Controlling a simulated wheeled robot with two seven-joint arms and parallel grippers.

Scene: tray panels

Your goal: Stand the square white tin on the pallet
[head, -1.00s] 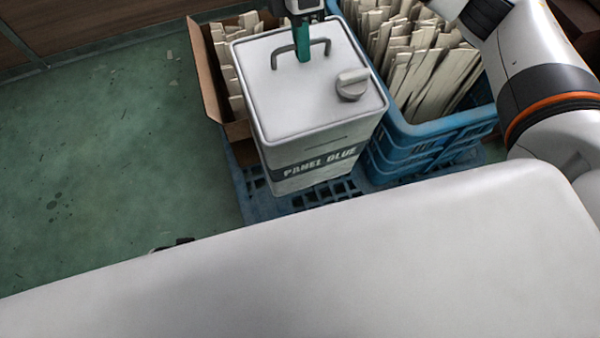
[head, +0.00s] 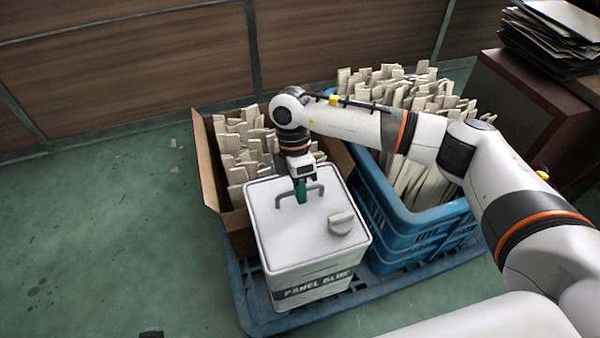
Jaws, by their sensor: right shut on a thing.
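The square white tin (head: 300,244), labelled PANEL GLUE, has a grey handle and a round cap on its top. It is upright over the front left part of the blue pallet (head: 405,283). Its base looks at or very close to the pallet's surface; I cannot tell whether it touches. My right gripper (head: 300,191) comes down from above and is shut on the tin's handle. My left gripper does not show.
A cardboard box (head: 209,168) of pale wooden strips stands just behind the tin. A blue crate (head: 405,217) of similar strips stands to its right. A brown cabinet (head: 530,105) bears stacked dark sheets at the right. The green floor at left is largely clear.

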